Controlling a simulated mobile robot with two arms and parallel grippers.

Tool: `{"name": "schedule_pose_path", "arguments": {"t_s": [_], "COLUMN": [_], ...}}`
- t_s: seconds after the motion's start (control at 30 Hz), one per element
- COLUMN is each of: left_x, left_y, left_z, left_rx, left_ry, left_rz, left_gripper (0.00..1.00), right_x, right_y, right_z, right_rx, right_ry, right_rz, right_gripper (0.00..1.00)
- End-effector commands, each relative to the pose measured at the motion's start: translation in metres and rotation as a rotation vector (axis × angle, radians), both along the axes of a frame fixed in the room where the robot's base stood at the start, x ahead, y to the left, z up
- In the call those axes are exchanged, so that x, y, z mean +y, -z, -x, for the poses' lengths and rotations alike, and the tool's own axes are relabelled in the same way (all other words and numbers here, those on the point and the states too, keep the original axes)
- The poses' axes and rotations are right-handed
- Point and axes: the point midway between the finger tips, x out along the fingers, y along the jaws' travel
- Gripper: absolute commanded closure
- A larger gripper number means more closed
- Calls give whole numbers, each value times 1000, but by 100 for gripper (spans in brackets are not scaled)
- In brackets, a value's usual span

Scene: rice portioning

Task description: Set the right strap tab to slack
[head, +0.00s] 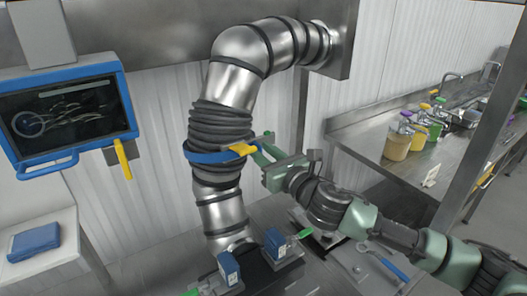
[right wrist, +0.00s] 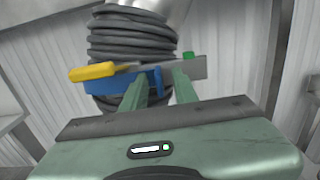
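A blue strap (head: 205,157) runs around the black ribbed sleeve of a steel pipe. A yellow tab (head: 243,149) sits at the strap's right end; in the right wrist view the yellow tab (right wrist: 93,71) points left, beside the blue strap part (right wrist: 108,87) and a grey plate. My right gripper (head: 262,146) is at the strap's right side. In the right wrist view its green fingers (right wrist: 158,82) stand apart, with part of the blue piece showing between them. I cannot tell whether they touch it. My left gripper is out of view.
A blue-framed screen (head: 70,112) hangs at the left, with a yellow handle (head: 123,159). Blue blocks (head: 228,268) stand at the pipe's foot. A steel counter (head: 375,140) with several coloured containers is at the right.

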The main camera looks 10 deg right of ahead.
Motion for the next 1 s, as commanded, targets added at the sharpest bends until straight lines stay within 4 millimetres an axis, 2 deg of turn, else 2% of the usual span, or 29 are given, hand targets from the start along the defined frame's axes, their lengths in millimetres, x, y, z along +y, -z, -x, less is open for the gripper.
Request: {"name": "schedule_pose_path", "arguments": {"t_s": [0.27, 0.7, 1.0], "left_x": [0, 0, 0], "left_y": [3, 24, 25], "left_z": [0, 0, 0], "left_rx": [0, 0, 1], "left_ry": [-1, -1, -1], "left_rz": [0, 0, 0], "left_gripper": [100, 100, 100], "right_x": [-3, -28, -30], "right_y": [1, 2, 0], "right_z": [4, 65, 72], "right_rx": [0, 1, 0], "right_ry": [1, 1, 0], "right_rz": [1, 0, 0], "right_gripper": [71, 71, 71]}}
